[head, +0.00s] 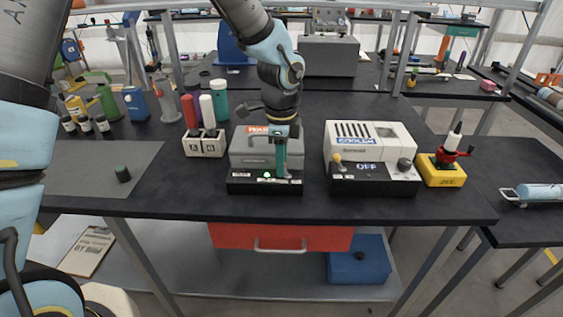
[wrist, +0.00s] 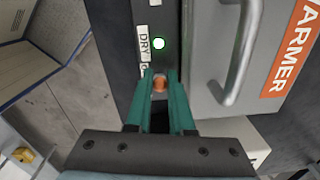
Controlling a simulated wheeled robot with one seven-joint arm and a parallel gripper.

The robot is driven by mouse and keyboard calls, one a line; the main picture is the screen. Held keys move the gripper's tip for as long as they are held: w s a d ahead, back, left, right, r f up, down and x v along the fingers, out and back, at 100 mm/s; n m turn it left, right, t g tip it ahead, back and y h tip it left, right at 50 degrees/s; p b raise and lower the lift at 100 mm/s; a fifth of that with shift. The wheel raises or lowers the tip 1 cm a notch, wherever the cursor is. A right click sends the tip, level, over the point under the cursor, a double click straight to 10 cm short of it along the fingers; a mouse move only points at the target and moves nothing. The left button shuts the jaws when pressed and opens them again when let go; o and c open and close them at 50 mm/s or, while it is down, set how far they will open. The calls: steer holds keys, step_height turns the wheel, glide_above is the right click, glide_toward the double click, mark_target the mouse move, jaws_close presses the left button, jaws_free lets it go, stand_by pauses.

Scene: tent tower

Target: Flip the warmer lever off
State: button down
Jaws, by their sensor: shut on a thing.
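The warmer (head: 251,152) is a grey box with an orange label and a black front panel (head: 245,185), standing mid-table. In the wrist view its handle and orange label (wrist: 285,45) show at the right. A lit green lamp (wrist: 159,43) is on the panel, beside a label reading DRY. My gripper (head: 281,174) points down at the panel, right of the lamp in the head view. In the wrist view its teal fingers (wrist: 160,82) are shut on the orange-tipped lever (wrist: 159,84). The fingers hide the lever's base and its exact tilt.
The white cooler (head: 370,140), its display reading OFF, stands close on the right, with a yellow-knobbed lever (head: 337,158). A yellow-based stand (head: 443,172) is beyond it. A white block marked A and B (head: 204,146) stands on the left. The table front edge is close.

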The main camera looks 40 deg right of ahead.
steer(key=shift+w+a, duration=0.1)
steer(key=shift+a+g+h+p, duration=0.1)
steer(key=shift+g+h+p, duration=0.2)
steer(key=shift+p, duration=0.1)
steer(key=shift+f+h, duration=0.1)
steer(key=shift+h, duration=0.2)
steer(key=c, duration=1.1)
jaws_free()
steer(key=shift+w, duration=0.1)
steer(key=r, duration=0.3)
steer(key=a+r+b, duration=0.1)
steer(key=r, duration=0.6)
steer(key=shift+w+a+r, duration=0.2)
steer(key=shift+w+r, duration=0.15)
